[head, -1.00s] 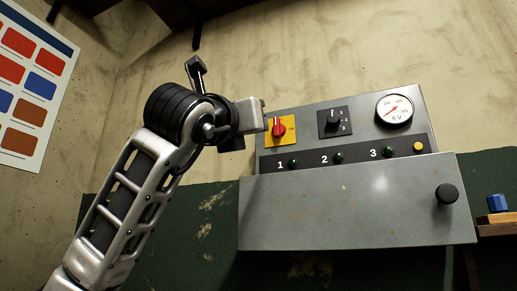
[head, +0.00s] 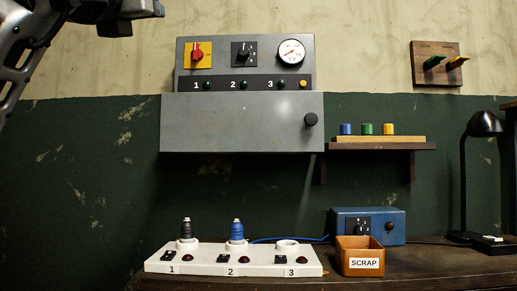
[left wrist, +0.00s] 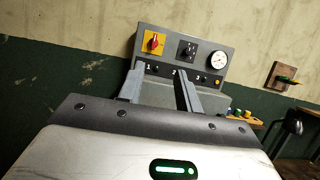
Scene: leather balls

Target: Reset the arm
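My left arm (head: 30,40) comes in at the upper left of the head view, and much of it is cut off by the frame. Its gripper end (head: 140,10) is at the top edge, above and left of the grey control panel, touching nothing visible. In the left wrist view the two fingers of my left gripper (left wrist: 160,70) stand apart with nothing between them, pointing toward the panel (left wrist: 165,38). My right gripper is in neither view.
The grey panel (head: 240,125) has a red switch (head: 197,52), a black knob and a dial. Below, a white strip (head: 215,264) holds a black and a blue piece; socket 3 looks empty. A SCRAP box (head: 360,243), a blue unit (head: 385,223) and a lamp (head: 485,125) stand right.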

